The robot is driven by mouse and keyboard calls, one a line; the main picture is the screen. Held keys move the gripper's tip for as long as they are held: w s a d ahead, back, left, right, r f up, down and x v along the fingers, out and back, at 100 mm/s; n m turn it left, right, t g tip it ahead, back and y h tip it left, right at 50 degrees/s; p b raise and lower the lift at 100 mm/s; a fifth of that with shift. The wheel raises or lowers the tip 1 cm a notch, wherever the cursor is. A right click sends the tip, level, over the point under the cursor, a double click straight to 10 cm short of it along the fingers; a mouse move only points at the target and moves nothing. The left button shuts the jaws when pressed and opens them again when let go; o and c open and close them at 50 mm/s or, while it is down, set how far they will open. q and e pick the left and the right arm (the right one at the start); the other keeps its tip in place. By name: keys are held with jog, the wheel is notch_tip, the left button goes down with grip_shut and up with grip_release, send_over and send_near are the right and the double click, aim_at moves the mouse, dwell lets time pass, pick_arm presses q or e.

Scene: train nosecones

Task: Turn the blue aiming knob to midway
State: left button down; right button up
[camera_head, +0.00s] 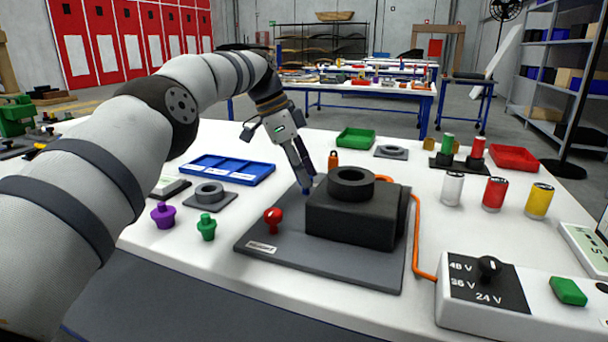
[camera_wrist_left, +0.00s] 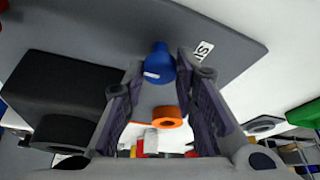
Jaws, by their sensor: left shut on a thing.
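The blue aiming knob (camera_wrist_left: 160,60) sits between the fingertips of my left gripper (camera_wrist_left: 162,70) in the left wrist view, with a short white mark on its side. In the head view only a bit of blue (camera_head: 306,191) shows at the tips of my left gripper (camera_head: 307,184), which reaches down behind the dark base plate (camera_head: 262,236). The gripper is shut on the knob. The black block with a round ring (camera_head: 350,222) stands on the same plate, right of the fingers. My right gripper is not in view.
A red knob (camera_head: 273,217) stands at the plate's front left. Purple (camera_head: 163,215) and green (camera_head: 206,228) knobs stand farther left. An orange piece (camera_head: 333,159) is just behind the fingers. An orange cable (camera_head: 416,240) runs to the voltage box (camera_head: 520,296) at right.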

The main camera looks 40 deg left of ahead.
pick_arm(q)
jog(key=shift+f, duration=0.15)
jog(key=c, duration=1.3)
grip_release()
jog(key=shift+a+r, duration=0.2)
jog(key=shift+r, duration=0.35)
jog(key=shift+v, duration=1.1)
jog(key=s+a, duration=0.2)
jog(key=a, duration=0.1)
jog(key=s+a, duration=0.2)
jog(key=a, duration=0.1)
jog(key=s+a, duration=0.2)
jog(key=a, duration=0.1)
jog(key=shift+s+f, duration=0.15)
jog(key=shift+s, duration=0.25)
jog(key=shift+s+a, duration=0.2)
jog(key=shift+a, duration=0.1)
